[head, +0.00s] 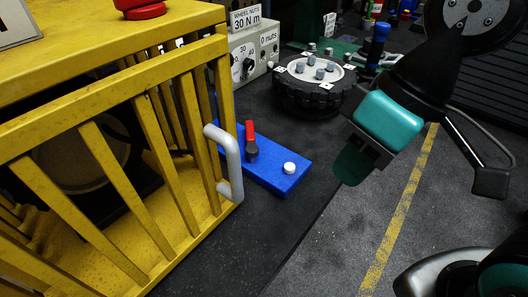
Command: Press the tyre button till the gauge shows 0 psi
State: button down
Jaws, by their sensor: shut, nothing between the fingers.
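A white round button (289,168) sits on the right end of a low blue base (270,174) on the dark bench mat. A red-topped lever (250,138) stands on the same base, left of the button. My gripper (352,167) is up and to the right of the blue base, apart from the button, with its fingers shut and empty, pointing down. A tyre (80,160) is partly visible inside the yellow cage (217,100), behind its bars. I cannot make out a psi gauge or its reading in this view.
The cage's grey handle (230,165) stands close to the left side of the blue base. A wheel with nuts (313,85) lies behind it. A grey box labelled wheel nuts (250,50) stands at the back. The mat right of the base is clear.

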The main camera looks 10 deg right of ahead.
aim_at(289, 167)
jog(key=z, duration=1.3)
jog(key=i, duration=1.15)
jog(key=u, duration=2.7)
